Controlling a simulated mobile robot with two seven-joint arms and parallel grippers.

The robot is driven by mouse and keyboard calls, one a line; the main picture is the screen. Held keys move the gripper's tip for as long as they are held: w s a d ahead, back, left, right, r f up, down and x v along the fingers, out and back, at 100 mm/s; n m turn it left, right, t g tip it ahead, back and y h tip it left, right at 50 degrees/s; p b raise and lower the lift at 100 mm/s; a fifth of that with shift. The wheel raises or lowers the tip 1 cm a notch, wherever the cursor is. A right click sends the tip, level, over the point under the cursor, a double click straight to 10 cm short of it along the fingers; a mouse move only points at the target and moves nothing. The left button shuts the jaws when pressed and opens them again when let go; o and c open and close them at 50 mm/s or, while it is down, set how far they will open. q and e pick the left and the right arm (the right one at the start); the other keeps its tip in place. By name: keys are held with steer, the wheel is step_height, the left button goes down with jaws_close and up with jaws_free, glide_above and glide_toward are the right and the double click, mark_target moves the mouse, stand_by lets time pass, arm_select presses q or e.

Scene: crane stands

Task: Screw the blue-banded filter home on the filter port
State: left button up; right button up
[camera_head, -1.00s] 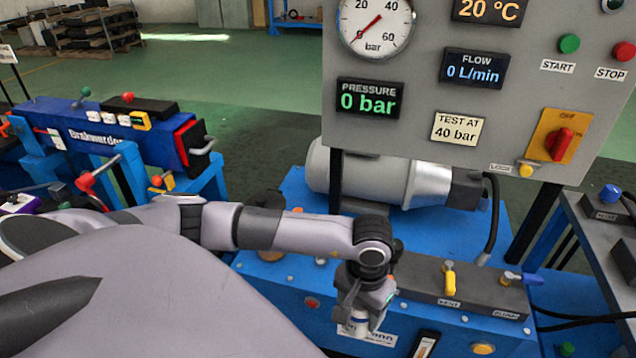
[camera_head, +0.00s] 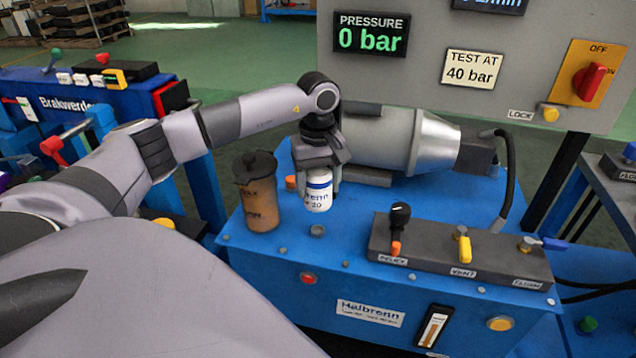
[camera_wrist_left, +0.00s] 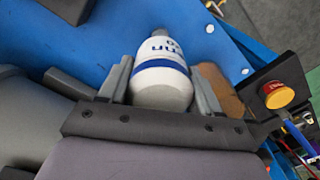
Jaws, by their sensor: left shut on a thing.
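The filter (camera_head: 319,192) is a white cylinder with a blue band and printed lettering. My left gripper (camera_head: 318,172) is shut on it from above and holds it roughly upright over the blue deck. In the left wrist view the filter (camera_wrist_left: 162,80) sits between the two grey fingers (camera_wrist_left: 160,88), with a narrow grey end pointing away from the palm. I cannot make out the filter port for certain, or whether the filter's lower end touches anything. My right gripper is out of view.
A brown container (camera_head: 261,205) with a black lid stands just left of the filter. A dark valve block (camera_head: 455,250) with several levers is at right. A grey motor (camera_head: 375,138) lies behind.

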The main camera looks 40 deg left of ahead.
mark_target(318, 209)
arm_select(q)
steer(key=shift+r, duration=0.1)
steer(key=shift+f+b, duration=1.8)
steer(key=shift+f, duration=1.15)
steer(key=shift+f+b, duration=0.55)
steer(key=shift+f, duration=0.35)
steer(key=m, duration=0.5)
steer(key=m+b, duration=0.1)
steer(key=m, duration=0.4)
